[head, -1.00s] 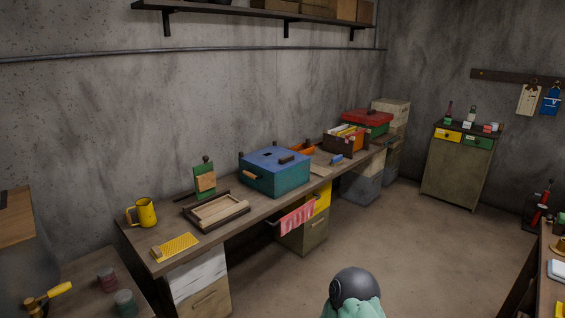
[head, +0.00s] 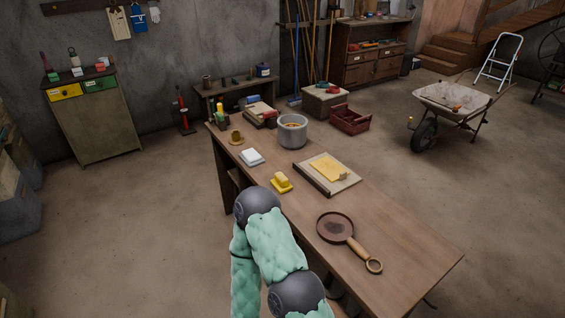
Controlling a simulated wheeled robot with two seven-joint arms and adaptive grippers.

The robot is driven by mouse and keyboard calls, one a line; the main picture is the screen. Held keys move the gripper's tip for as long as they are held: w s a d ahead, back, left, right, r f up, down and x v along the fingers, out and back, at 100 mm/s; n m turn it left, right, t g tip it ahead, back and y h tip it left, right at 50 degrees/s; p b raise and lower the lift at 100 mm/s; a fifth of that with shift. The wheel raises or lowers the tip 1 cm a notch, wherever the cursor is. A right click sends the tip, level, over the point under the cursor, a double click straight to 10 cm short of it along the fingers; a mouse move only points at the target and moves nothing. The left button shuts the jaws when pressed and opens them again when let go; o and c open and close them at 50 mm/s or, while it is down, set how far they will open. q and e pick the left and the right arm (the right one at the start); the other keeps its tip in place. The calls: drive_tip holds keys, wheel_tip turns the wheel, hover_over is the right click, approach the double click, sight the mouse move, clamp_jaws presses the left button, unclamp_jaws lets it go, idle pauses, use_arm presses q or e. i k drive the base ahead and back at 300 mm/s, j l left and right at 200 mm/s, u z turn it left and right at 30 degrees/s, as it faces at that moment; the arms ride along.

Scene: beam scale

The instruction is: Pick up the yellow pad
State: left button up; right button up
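A flat yellow pad-like sheet (head: 324,167) lies on a pale board with a dark edge (head: 345,181) on the wooden table, with a small tan piece on its corner. Nearer the table's left edge is a small yellow block on a yellow base (head: 281,184). I cannot tell for sure which of these is the yellow pad. Links of my own arm, pale green with dark grey joints, rise at the bottom centre, in front of the table's near left edge. Neither gripper shows in the head view.
A round brown pan-like tool with a wooden handle (head: 336,228) lies on the near part of the table (head: 420,248). A wheelbarrow (head: 452,105) stands on the floor behind.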

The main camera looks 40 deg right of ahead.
sight(281, 184)
drive_tip(key=i+z, duration=0.25)
drive_tip(key=i, duration=1.7)
drive_tip(key=i+z, duration=0.3)
drive_tip(key=z, duration=0.15)
drive_tip(key=i+j+z, duration=0.15)
drive_tip(key=z, duration=0.3)
drive_tip(key=i+j+z, duration=0.3)
drive_tip(key=z, duration=0.15)
drive_tip(key=i, duration=0.05)
